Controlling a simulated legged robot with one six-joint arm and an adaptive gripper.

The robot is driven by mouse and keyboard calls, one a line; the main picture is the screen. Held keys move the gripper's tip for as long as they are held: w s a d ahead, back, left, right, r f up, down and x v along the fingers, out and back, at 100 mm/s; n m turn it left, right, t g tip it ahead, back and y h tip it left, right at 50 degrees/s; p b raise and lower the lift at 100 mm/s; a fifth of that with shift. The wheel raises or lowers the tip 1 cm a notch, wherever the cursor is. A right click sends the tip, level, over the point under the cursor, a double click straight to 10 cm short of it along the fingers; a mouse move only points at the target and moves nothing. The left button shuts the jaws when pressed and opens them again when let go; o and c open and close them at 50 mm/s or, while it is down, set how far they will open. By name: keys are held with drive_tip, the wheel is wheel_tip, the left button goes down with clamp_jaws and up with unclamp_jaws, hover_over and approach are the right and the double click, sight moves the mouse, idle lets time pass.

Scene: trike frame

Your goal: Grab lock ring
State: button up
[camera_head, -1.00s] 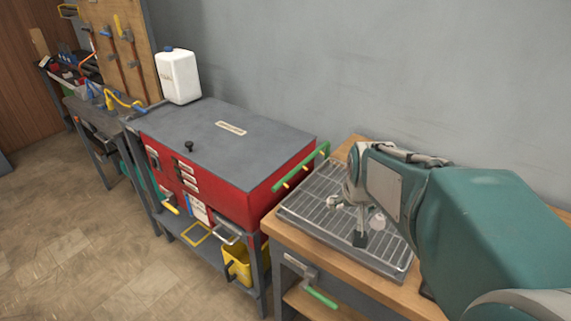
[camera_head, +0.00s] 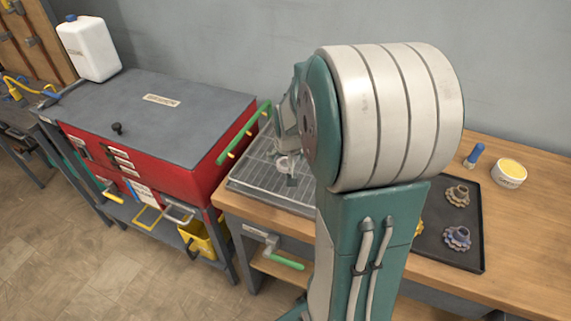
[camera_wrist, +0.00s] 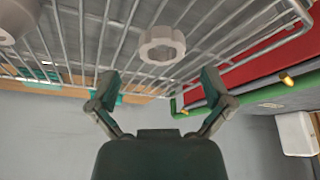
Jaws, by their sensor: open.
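The lock ring (camera_wrist: 162,45) is a pale grey notched ring on a wire rack (camera_wrist: 105,30), seen in the wrist view just beyond my fingertips. My gripper (camera_wrist: 160,88) is open and empty, with its two fingers spread wide on either side of the ring's line. The ring is apart from both fingers. In the head view, a small pale shape (camera_head: 284,163) shows on the rack (camera_head: 255,168) by my gripper; I cannot tell clearly whether it is the ring. My arm hides the rack's right part there.
A red cabinet (camera_head: 190,170) with a green handle (camera_head: 240,135) stands left of the rack. A dark tray (camera_head: 470,255) with toothed parts, a white tub (camera_head: 508,173) and a blue-capped item (camera_head: 474,155) sit on the wooden bench to the right. A grey cylinder (camera_wrist: 14,20) is at the wrist view's upper left.

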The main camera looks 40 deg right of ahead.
sight(285, 166)
drive_tip(key=x, duration=0.3)
drive_tip(key=shift+w+a+f, duration=0.1)
drive_tip(key=shift+a, duration=0.05)
drive_tip(key=shift+c, duration=0.3)
drive_tip(key=c, duration=1.2)
